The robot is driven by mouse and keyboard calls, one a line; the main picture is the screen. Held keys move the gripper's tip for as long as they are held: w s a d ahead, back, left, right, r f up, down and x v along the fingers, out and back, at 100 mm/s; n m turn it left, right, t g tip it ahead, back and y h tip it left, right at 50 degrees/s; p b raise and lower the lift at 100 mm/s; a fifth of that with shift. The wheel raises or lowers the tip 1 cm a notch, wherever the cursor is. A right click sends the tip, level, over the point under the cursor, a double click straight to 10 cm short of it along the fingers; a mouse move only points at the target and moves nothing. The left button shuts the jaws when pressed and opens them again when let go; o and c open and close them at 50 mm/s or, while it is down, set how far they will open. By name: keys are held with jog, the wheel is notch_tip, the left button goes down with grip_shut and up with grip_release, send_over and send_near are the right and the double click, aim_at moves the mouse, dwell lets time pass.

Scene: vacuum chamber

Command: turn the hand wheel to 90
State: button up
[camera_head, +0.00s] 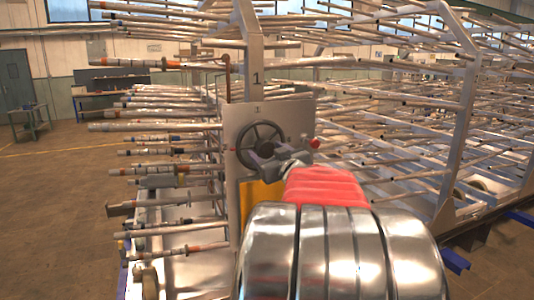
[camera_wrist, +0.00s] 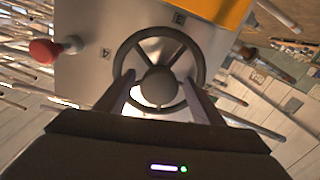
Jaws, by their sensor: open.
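The hand wheel (camera_head: 246,135) is a dark spoked ring on a pale upright panel (camera_head: 300,112). In the wrist view the hand wheel (camera_wrist: 159,32) faces me, with a round grey hub in its middle. My gripper (camera_head: 262,158) is in front of the lower part of the wheel in the head view. In the wrist view the two fingers of my gripper (camera_wrist: 160,84) stand apart on either side of the hub, overlapping the wheel's lower half. I cannot tell whether they touch the rim or spokes. My arm hides the panel's lower right.
A red knob (camera_head: 315,143) sticks out right of the wheel; it also shows in the wrist view (camera_wrist: 44,51). A yellow-orange plate (camera_head: 262,195) is below the wheel. Racks of metal rods (camera_head: 165,152) crowd both sides. Open floor (camera_head: 60,170) lies at the left.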

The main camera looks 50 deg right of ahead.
jog(key=shift+s+a, duration=0.1)
jog(key=v, duration=1.3)
jog(key=shift+s+a, duration=0.15)
jog(key=shift+s, duration=0.05)
jog(key=shift+w, duration=0.1)
